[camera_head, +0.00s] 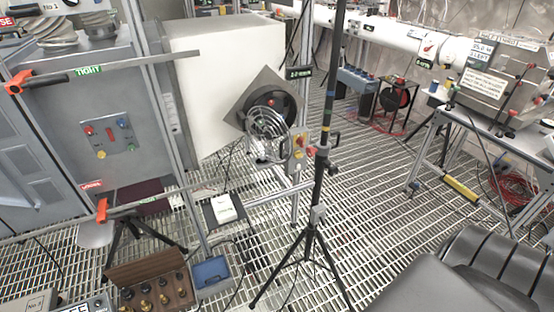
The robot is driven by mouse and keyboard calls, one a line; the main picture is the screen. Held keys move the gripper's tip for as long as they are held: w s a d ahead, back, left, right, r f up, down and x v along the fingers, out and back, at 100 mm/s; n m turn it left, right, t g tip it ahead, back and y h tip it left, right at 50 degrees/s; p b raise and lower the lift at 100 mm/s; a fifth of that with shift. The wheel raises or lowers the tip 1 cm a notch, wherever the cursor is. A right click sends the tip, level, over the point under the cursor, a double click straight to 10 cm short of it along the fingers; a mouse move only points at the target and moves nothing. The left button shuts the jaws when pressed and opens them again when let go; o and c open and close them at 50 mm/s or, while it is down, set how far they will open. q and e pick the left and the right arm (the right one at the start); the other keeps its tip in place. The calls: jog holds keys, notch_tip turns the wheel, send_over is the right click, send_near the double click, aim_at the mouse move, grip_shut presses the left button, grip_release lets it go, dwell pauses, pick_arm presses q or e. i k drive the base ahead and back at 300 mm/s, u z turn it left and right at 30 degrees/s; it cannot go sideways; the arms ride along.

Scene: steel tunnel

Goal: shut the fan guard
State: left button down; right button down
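The fan (284,97) is a dark round opening with a red centre on a grey diamond-shaped plate (257,90), mounted on the side of a large white box (212,85). The fan guard (267,126) is a round cage of shiny wire rings. It shows at the lower left of the fan, offset from its centre and overlapping its lower part, so it appears swung away from the opening. Its hinge and latch are too small to make out. Neither of my grippers is in view.
A black tripod stand (318,190) rises just right of the fan, its legs spread on the grated floor (375,215). A box with red and yellow buttons (300,146) sits beside the guard. Long bars with orange ends (100,72) cross the left cabinet.

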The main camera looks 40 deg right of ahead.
aim_at(264, 138)
jog(key=z, duration=1.35)
